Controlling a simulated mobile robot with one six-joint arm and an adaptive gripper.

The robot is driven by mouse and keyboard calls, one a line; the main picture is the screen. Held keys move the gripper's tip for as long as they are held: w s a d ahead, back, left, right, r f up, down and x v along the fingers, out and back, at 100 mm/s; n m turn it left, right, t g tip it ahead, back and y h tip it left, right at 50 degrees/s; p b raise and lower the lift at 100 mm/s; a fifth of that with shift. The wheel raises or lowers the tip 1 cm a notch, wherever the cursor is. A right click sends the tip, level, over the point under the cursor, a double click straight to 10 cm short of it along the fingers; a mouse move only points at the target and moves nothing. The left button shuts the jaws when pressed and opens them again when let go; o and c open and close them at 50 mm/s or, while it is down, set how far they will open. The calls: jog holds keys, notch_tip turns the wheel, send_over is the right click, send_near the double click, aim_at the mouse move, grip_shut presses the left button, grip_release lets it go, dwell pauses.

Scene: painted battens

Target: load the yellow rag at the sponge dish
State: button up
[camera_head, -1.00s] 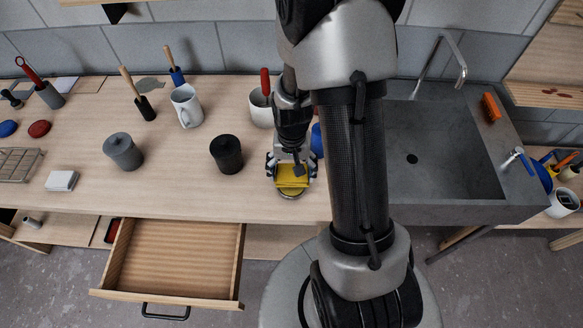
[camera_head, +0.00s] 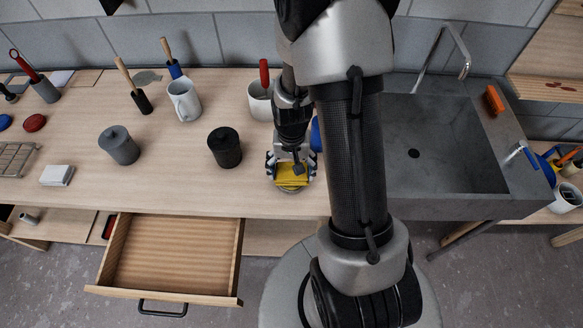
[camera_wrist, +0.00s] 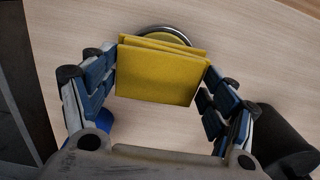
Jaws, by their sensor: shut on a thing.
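My gripper (camera_head: 291,172) is shut on the folded yellow rag (camera_wrist: 160,75). The rag also shows between the fingers in the head view (camera_head: 292,181). The blue-padded fingers press it from both sides in the wrist view. A round dish with a metal rim (camera_wrist: 168,29) lies just beyond the rag, partly hidden by it. Something yellow shows inside that rim. In the head view the rag covers most of the dish, near the front edge of the table. I cannot tell whether rag and dish touch.
A black lidded pot (camera_head: 225,147) stands left of my gripper and a white mug with a red handle in it (camera_head: 259,103) behind. A grey pot (camera_head: 119,146) is further left. An open drawer (camera_head: 172,257) juts out in front. A grey sink (camera_head: 445,150) is at right.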

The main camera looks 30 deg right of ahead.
jog(key=shift+s+f+b, duration=0.1)
jog(key=shift+f+b, duration=0.4)
jog(key=shift+f, duration=0.05)
dwell(1.4)
jog(key=shift+r+p, duration=2.7)
jog(key=shift+r, duration=0.9)
jog(key=shift+f, duration=0.1)
